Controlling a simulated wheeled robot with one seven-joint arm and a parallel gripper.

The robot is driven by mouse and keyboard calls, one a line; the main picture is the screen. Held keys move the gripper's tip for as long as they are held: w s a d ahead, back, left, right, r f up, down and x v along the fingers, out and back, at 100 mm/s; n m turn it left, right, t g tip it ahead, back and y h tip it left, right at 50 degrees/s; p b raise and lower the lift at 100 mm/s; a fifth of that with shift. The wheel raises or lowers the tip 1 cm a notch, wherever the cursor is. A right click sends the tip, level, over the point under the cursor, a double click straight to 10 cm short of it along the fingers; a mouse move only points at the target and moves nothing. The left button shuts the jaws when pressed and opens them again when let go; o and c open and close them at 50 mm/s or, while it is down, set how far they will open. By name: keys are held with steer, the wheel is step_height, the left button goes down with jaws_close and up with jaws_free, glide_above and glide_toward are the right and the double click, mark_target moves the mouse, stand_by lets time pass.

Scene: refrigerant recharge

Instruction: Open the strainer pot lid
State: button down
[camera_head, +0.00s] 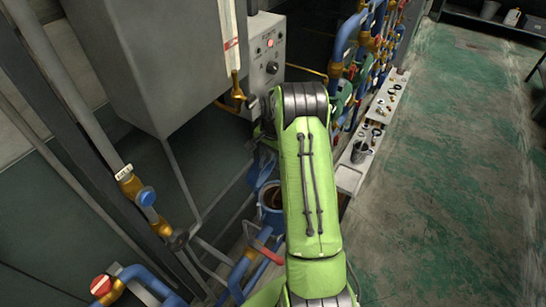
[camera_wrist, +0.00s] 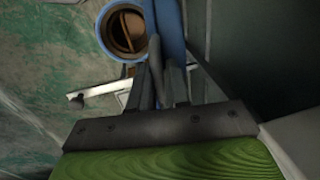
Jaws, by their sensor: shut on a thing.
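The strainer pot (camera_head: 271,196) stands open-mouthed beside my green arm, partly hidden by it. In the wrist view the pot (camera_wrist: 126,31) shows a blue rim and a brown, round inside. A blue lid (camera_head: 262,171) stands raised at the pot's far-left side; in the wrist view the lid (camera_wrist: 171,24) shows nearly edge-on, beside the pot's mouth. My gripper (camera_wrist: 166,78) is shut on a narrow grey part between its fingers, seemingly the lid's handle. The exact contact is dark and hard to see. In the head view my arm largely hides the gripper.
A grey cabinet (camera_head: 150,60) and a control box with a red light (camera_head: 265,60) stand behind. Blue pipes with brass valves (camera_head: 140,195) run at the left. A white ledge with small parts (camera_head: 350,178) lies to the right. The green floor (camera_head: 450,190) is clear.

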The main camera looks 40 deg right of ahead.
steer(key=shift+w+a, duration=0.25)
steer(key=shift+w, duration=0.15)
steer(key=c, duration=1.4)
jaws_free()
steer(key=shift+o, duration=0.2)
step_height(320, 180, up, 16)
steer(key=s, duration=0.2)
steer(key=shift+d+f, duration=0.2)
steer(key=shift+d, duration=0.25)
steer(key=shift+s+f, duration=0.1)
steer(key=shift+s, duration=0.1)
